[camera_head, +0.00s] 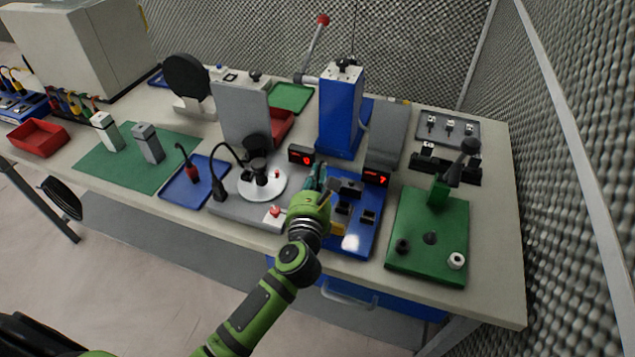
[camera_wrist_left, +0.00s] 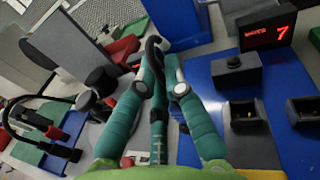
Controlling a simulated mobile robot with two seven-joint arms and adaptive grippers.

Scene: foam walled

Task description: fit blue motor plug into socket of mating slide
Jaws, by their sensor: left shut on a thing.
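My left gripper (camera_head: 322,182) is over the left edge of the blue base plate (camera_head: 352,241) of what looks like the mating slide. In the left wrist view its teal fingers (camera_wrist_left: 160,75) are closed around a dark plug-like piece with a black cable loop (camera_wrist_left: 154,45), apparently the motor plug; its blue colour is hard to make out. Two dark sockets stand on the plate to the right of the fingers, a nearer one (camera_wrist_left: 245,114) and a farther one (camera_wrist_left: 304,108). The held piece is apart from both sockets. Its lower end is partly hidden by the fingers. My right gripper is not in view.
A red display showing 7 (camera_head: 376,178) stands behind the sockets. A blue press (camera_head: 340,115) rises behind. A grey fixture with a white disc (camera_head: 262,184) is to the left, a green fixture plate (camera_head: 428,256) to the right. A blue tray (camera_head: 178,192) holds a red-tipped plug.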

